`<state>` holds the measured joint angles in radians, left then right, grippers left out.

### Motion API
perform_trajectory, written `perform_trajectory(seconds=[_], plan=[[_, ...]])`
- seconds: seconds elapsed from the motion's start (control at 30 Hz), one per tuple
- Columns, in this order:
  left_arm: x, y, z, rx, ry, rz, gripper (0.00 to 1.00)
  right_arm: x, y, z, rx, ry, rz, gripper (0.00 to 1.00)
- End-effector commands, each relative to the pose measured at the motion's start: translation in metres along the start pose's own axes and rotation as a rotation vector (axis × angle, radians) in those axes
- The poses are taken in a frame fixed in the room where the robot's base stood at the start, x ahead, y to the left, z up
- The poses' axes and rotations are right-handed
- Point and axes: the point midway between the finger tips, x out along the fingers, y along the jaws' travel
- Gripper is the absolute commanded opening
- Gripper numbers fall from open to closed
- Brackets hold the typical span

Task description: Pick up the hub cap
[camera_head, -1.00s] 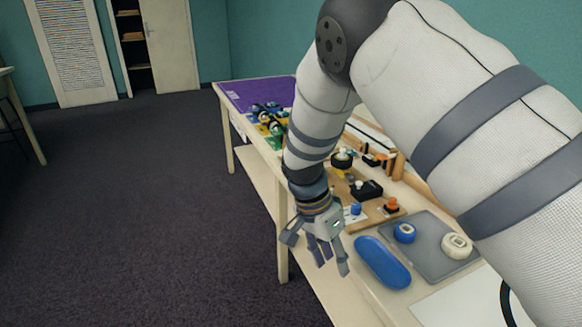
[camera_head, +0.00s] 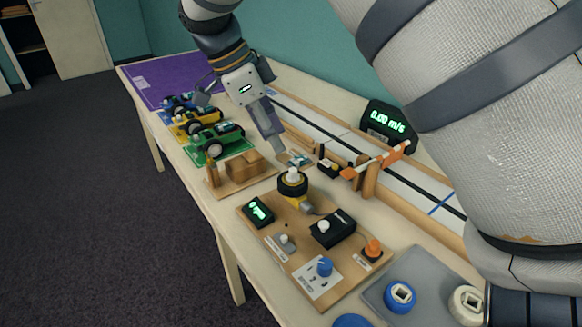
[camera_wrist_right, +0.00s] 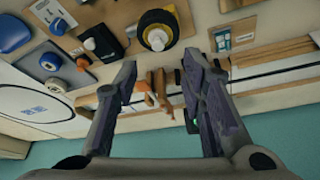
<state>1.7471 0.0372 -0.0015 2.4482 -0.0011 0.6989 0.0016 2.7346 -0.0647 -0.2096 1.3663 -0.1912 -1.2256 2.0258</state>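I cannot tell for certain which piece is the hub cap. A small white round piece sits on the middle of a yellow-hubbed black wheel (camera_head: 292,182) on a wooden board; the wheel also shows in the right wrist view (camera_wrist_right: 158,31). A blue round piece (camera_head: 400,296) and a white round piece (camera_head: 467,304), both with square openings, lie on a grey tray (camera_head: 378,292). My right gripper (camera_head: 240,122) is above the table, beyond the wheel. Its fingers are spread and empty in the right wrist view (camera_wrist_right: 160,62). My left gripper is not in view.
Toy cars (camera_head: 216,139) stand left of the gripper. A wooden-railed track (camera_head: 330,140) runs along the back with an orange-striped barrier (camera_head: 376,160) and a speed display (camera_head: 388,125). A black box (camera_head: 333,228) and a blue knob (camera_head: 325,266) are on the wooden board.

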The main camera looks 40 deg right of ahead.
Motion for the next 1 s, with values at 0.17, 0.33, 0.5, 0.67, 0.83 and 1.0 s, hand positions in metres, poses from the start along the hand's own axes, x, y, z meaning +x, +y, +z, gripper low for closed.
perform_trajectory(seconds=[0.17,0.33,0.5,0.67,0.83,1.0], plan=[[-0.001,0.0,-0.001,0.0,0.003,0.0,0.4,0.03,0.001,0.0,-0.001,-0.002,0.002,0.37],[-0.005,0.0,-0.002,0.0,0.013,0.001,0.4,0.059,0.004,-0.001,-0.002,-0.004,0.003,0.37],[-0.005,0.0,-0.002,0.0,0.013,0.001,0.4,0.083,0.003,-0.001,-0.002,-0.003,-0.002,0.37],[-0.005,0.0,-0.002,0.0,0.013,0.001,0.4,0.086,0.003,-0.001,-0.003,-0.002,-0.003,0.37],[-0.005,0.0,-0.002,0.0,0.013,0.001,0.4,0.085,0.003,-0.001,-0.003,-0.002,-0.003,0.16],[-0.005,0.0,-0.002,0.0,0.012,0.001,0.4,0.085,0.003,-0.001,-0.003,-0.002,-0.003,0.03]])
